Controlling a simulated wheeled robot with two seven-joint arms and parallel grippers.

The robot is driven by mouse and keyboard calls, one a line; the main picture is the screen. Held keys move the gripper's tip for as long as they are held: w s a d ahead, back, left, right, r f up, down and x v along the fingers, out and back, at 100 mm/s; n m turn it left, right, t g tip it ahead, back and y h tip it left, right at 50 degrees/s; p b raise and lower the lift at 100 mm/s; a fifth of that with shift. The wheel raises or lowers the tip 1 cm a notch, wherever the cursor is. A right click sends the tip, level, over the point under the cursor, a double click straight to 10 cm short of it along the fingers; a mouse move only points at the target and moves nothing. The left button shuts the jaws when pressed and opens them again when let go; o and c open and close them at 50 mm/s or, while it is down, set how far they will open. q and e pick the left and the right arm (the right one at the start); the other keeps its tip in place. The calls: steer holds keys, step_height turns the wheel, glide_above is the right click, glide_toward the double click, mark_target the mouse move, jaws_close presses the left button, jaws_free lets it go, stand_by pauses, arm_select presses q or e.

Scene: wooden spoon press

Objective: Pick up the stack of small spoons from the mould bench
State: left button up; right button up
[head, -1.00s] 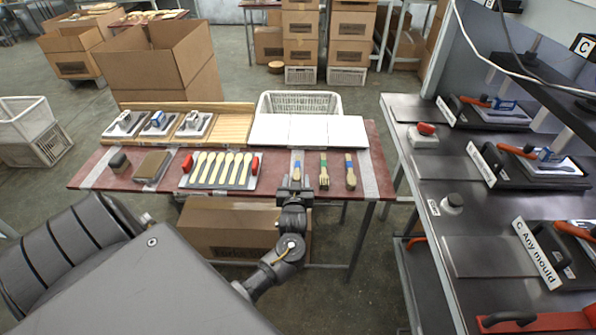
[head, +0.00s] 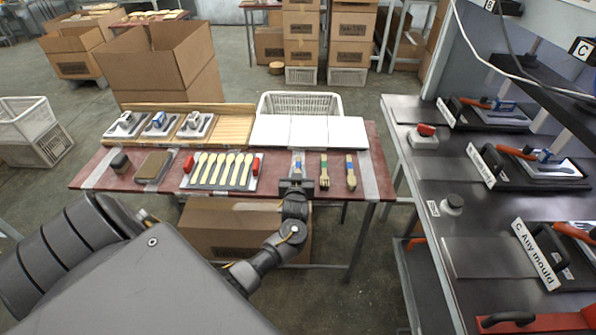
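Three banded wooden cutlery stacks lie at the right part of the red-topped bench (head: 270,187). The left stack (head: 297,160) has a blue band, and the gripper partly covers its near end. The middle stack (head: 324,172) has a green band and fork-like tines. The right stack (head: 351,172) has a blue band and a rounded near end. I cannot tell which stack is the small spoons. My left gripper (head: 296,183) is at the bench's front edge, at the near end of the left stack. Its fingers are too hidden to show whether they are open. My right gripper is not in view.
A mould plate with several pale spoons (head: 220,171) and red grips lies left of the gripper. White panels (head: 310,131) and a wooden tray (head: 233,128) line the back. A cardboard box (head: 225,228) is under the bench. A dark press table (head: 470,212) stands at right.

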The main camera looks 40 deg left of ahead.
mark_target(298, 171)
arm_select(q)
steer(key=c, duration=0.3)
steer(key=shift+r, duration=0.1)
steer(key=shift+c, duration=0.2)
steer(key=shift+r, duration=0.25)
step_height(298, 171, up, 2)
steer(key=shift+r, duration=0.2)
steer(key=s+d+r, duration=0.1)
steer(key=s+r, duration=0.9)
steer(key=s, duration=0.4)
steer(key=shift+d, duration=0.35)
